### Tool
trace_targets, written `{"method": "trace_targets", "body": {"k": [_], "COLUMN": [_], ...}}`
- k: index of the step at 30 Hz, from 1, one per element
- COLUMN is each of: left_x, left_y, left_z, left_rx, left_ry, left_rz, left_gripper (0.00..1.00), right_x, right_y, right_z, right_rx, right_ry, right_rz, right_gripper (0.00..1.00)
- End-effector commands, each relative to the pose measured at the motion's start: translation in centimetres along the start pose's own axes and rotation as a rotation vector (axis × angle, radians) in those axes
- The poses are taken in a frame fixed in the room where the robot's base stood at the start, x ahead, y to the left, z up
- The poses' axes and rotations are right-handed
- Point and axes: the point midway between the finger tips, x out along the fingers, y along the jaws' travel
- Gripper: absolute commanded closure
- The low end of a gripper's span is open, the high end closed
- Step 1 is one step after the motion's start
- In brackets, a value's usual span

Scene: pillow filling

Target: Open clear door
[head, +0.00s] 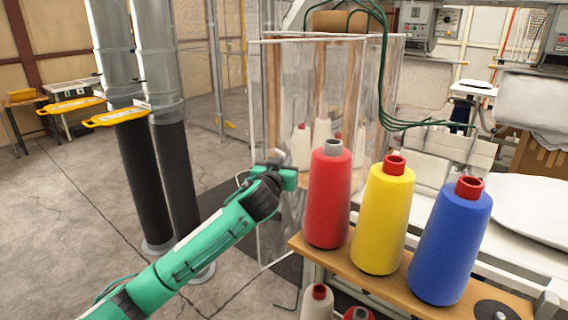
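A tall transparent enclosure with a clear door (283,100) stands in the middle of the head view, behind the thread cones. Its panel reaches down toward the floor, and pale cones show through it. My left arm comes in from the lower left. Its gripper (284,172) is in front of the lower middle of the clear panel, close to its left part. I cannot tell whether it touches the panel or a handle. The fingers are small and partly hidden by the wrist, so their opening is unclear. My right gripper is not in view.
Red (330,200), yellow (384,220) and blue (450,245) thread cones stand on a wooden shelf (400,287) just right of my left gripper. Two vertical pipes (165,130) with yellow handles stand at left. The floor (75,215) at left is open.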

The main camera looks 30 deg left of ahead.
Motion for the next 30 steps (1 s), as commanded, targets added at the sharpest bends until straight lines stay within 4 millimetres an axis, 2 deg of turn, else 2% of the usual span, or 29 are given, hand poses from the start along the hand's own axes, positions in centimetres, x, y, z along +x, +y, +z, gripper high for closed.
{"method": "trace_targets", "body": {"k": [5,15,26,27,30], "left_x": [-0.2,-1.9,-2.0,-2.0,-2.0], "left_y": [0.6,4.2,4.5,4.5,4.5], "left_z": [0.1,0.1,0.1,0.1,0.1], "left_rx": [-0.002,-0.003,0.0,0.0,0.0], "left_ry": [0.0,-0.001,-0.001,-0.001,-0.001], "left_rz": [0.002,0.002,0.0,0.0,-0.001], "left_gripper": [1.0,1.0,1.0,0.84,0.84], "right_x": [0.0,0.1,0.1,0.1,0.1], "right_y": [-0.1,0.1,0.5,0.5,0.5], "right_z": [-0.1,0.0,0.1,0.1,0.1], "right_rx": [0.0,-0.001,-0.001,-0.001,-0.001], "right_ry": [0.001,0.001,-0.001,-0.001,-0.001], "right_rz": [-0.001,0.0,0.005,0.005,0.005], "right_gripper": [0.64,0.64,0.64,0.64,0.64]}}
